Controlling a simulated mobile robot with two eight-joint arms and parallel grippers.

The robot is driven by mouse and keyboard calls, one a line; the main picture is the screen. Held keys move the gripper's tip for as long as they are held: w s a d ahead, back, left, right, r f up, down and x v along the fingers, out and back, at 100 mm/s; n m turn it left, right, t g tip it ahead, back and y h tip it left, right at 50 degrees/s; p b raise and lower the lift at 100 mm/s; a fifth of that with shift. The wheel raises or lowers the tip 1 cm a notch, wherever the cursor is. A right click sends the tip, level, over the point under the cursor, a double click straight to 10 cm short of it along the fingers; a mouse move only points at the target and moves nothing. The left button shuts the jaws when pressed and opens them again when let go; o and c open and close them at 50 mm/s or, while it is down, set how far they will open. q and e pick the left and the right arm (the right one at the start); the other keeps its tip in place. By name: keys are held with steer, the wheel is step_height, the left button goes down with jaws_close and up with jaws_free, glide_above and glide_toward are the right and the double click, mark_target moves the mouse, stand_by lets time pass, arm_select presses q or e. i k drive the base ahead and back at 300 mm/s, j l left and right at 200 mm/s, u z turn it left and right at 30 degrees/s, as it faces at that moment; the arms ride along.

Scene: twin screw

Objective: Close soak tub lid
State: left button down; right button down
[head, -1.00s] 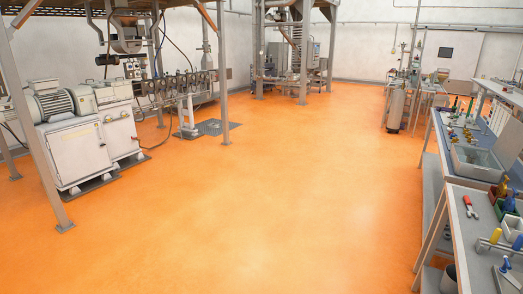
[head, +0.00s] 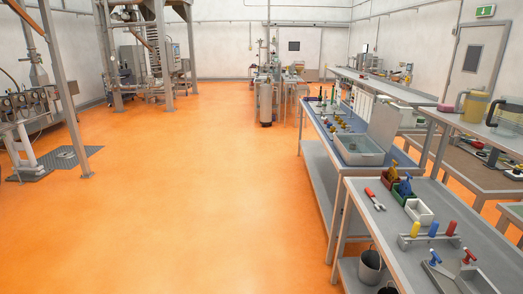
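The soak tub (head: 350,157) is a grey rectangular box on the blue-topped bench, right of the middle in the head view. It is open at the top, and its inside looks pale. Its lid (head: 384,122) appears to be the flat grey panel standing raised along the tub's far right side. Neither of my grippers is in view.
Small coloured fittings (head: 342,124) lie on the blue bench beyond the tub. The nearer grey bench (head: 392,232) holds red, green and white bins, a red-handled tool (head: 374,199) and a rack with coloured handles. The orange floor (head: 200,190) left of the benches is clear.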

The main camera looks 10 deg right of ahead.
mark_target(385, 122)
steer(key=i+l+z, duration=0.1)
steer(key=i+z, duration=0.15)
steer(key=i, duration=0.55)
steer(key=i+z, duration=0.25)
steer(key=i, duration=0.55)
